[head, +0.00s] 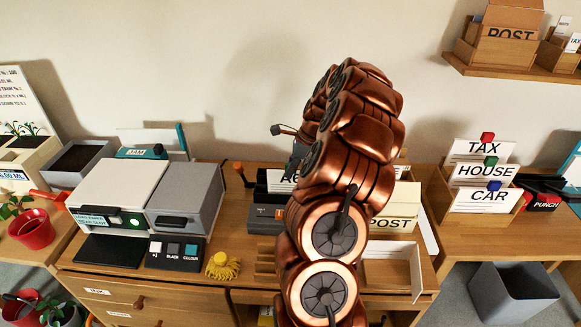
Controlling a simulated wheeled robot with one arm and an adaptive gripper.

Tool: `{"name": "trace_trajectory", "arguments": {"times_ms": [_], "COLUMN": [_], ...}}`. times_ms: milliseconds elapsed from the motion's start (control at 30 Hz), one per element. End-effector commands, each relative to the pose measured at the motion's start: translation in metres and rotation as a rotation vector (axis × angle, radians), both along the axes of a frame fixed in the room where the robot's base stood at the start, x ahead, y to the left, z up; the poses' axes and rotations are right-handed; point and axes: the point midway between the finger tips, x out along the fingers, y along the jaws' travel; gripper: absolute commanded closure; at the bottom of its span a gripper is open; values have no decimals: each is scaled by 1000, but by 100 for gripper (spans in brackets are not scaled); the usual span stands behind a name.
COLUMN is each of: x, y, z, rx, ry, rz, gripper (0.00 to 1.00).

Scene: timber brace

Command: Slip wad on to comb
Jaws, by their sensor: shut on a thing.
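My copper arm fills the middle of the head view and hides much of the desk behind it. Only a dark part of my gripper (294,163) shows at the arm's left edge; its fingertips are hard to make out. Just below it is a white sheet-like piece with large black letters (284,181), partly hidden by the arm, which looks like the wad. My gripper appears shut on it. Below that stands a dark grey machine with an orange mark (265,217), partly hidden. I cannot make out the comb.
A white and grey machine (120,195) stands left on the desk, with a yellow tasselled object (222,266) to its right. A POST box (395,215) and a white tray (390,272) are right of my arm. A TAX, HOUSE, CAR rack (480,205) and punch (545,200) stand farther right.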

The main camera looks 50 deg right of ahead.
Motion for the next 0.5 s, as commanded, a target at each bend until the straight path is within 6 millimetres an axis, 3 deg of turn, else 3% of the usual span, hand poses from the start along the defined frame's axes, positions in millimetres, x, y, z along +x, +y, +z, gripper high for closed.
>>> {"name": "trace_trajectory", "arguments": {"times_ms": [300,333,500], "x": [0,0,0], "y": [0,0,0], "z": [-11,-11,-10], "rx": [0,-1,-1], "ry": [0,-1,-1], "rz": [0,0,0], "gripper": [100,84,66]}}
